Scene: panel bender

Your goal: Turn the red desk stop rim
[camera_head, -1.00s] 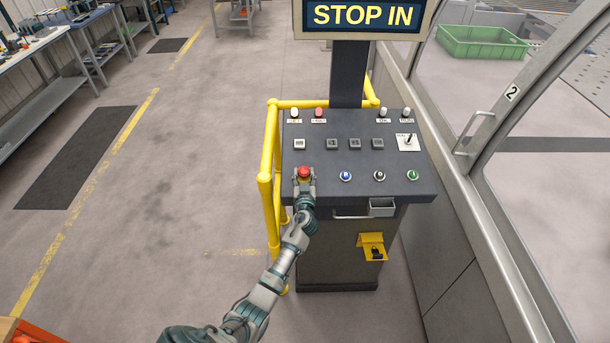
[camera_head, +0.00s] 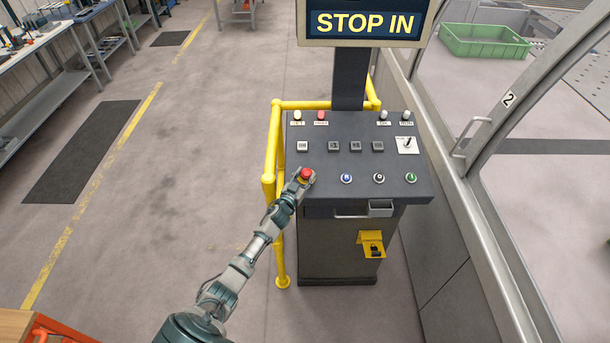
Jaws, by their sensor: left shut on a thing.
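The red desk stop (camera_head: 305,174) is a round red button at the left front of the dark control desk (camera_head: 325,190). My left gripper (camera_head: 304,178) is at the button, its fingers on either side of the rim, shut on it. The arm comes up from the bottom left. The gripper covers the button's lower part and base. A sign above the desk (camera_head: 365,24) reads "STOP IN". My right gripper is not in view.
A yellow rail (camera_head: 269,160) stands close to my left arm at the desk's left side. Lamps, square keys and blue, black and green buttons (camera_head: 411,178) fill the desk top. A glazed door (camera_head: 490,110) is at the right.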

